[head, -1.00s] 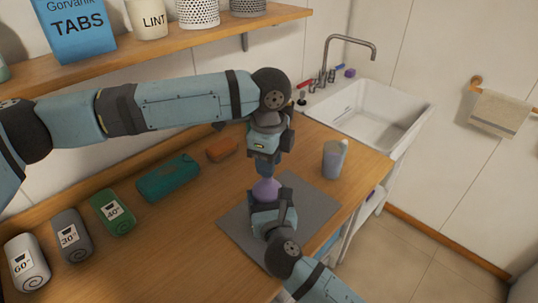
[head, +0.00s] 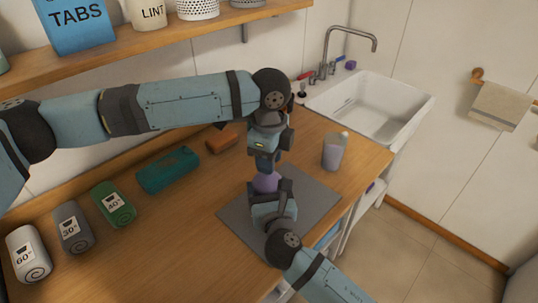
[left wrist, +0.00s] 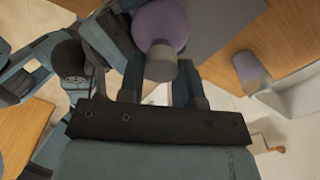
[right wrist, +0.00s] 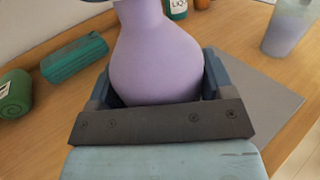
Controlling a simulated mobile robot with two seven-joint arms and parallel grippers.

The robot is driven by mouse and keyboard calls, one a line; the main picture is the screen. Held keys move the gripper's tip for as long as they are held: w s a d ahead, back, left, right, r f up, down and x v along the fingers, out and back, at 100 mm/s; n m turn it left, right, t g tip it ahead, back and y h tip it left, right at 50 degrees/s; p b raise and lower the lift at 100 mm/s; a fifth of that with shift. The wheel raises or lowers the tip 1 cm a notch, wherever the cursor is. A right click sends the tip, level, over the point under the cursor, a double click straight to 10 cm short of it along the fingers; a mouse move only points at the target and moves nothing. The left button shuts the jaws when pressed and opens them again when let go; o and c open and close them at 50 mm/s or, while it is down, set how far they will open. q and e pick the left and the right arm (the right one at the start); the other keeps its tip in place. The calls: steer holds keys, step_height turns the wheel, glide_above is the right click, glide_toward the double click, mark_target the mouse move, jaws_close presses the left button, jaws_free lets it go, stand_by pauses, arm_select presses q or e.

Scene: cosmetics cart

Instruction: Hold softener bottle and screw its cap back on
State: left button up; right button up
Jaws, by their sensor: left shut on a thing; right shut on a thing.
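The purple softener bottle (head: 266,182) stands upright at the back part of the grey mat. Its round body also fills the middle of the right wrist view (right wrist: 155,60). My right gripper (head: 270,190) is shut around the bottle's body. My left gripper (head: 265,164) points down from above and is shut on the grey cap (left wrist: 161,63), which sits between its fingers at the bottle's top in the left wrist view. The cap is hidden by the fingers in the head view. I cannot tell how far it is threaded.
The grey mat (head: 310,203) lies on the wooden counter. A translucent cup (head: 333,155) stands to the right. Rolled towels (head: 113,204), a teal bundle (head: 167,170) and an orange item (head: 222,139) lie to the left. The sink (head: 375,108) is behind right; a shelf hangs above.

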arm_select(q)
steer(key=shift+f, duration=0.5)
stand_by(0.4)
arm_select(e)
steer(key=c, duration=0.4)
arm_select(q)
steer(key=m, duration=0.3)
steer(key=shift+f, duration=0.1)
arm_select(e)
steer(key=shift+c, duration=0.2)
arm_select(q)
steer(key=m, duration=0.4)
steer(key=shift+s+a, duration=0.1)
steer(key=m, duration=0.6)
steer(key=shift+a+m, duration=0.1)
steer(key=shift+m, duration=0.2)
steer(key=m, duration=0.6)
steer(key=shift+a+m, duration=0.1)
steer(key=shift+m, duration=0.2)
steer(key=m, duration=0.6)
steer(key=shift+a+m, duration=0.1)
steer(key=shift+m, duration=0.3)
arm_select(e)
steer(key=shift+f, duration=0.1)
arm_select(q)
steer(key=o, duration=0.9)
